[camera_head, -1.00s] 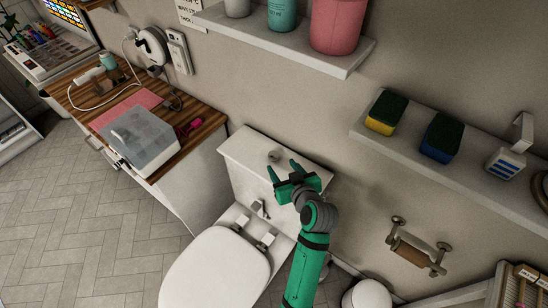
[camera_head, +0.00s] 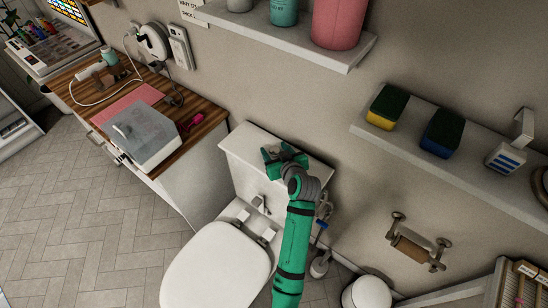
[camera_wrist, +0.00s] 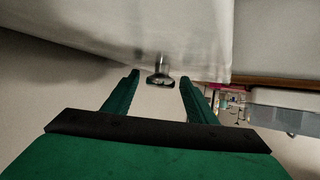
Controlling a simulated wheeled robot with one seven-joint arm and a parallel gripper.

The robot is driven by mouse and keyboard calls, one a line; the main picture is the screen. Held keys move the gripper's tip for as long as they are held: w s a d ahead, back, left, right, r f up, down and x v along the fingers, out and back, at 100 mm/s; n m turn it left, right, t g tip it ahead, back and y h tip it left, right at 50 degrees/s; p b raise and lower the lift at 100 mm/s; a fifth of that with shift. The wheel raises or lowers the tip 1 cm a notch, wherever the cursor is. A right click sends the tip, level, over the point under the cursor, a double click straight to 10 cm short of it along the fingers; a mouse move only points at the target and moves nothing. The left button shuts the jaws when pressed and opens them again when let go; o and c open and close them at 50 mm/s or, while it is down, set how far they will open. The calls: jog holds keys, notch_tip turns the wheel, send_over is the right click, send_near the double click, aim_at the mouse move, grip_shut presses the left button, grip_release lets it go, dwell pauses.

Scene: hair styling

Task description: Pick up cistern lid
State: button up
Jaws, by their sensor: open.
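The white cistern lid (camera_head: 240,142) lies on the cistern behind the toilet seat. My gripper (camera_head: 274,153) is over the lid in the head view and hides its round knob there. In the wrist view the pale lid (camera_wrist: 120,28) fills the upper left, and the metallic knob (camera_wrist: 160,77) shows between the two fingertips of my open green gripper (camera_wrist: 161,73). There is a gap on both sides of the knob, and the fingers look apart from it. I cannot tell exactly how deep the knob sits between them.
A wooden counter (camera_head: 190,147) with a lidded plastic box (camera_head: 143,137) stands left of the cistern. A wall shelf (camera_head: 290,42) with cups hangs above, and another shelf (camera_head: 470,168) with sponges is at right. A roll holder (camera_head: 415,245) is on the wall.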

grip_shut()
jog(key=shift+r, duration=0.1)
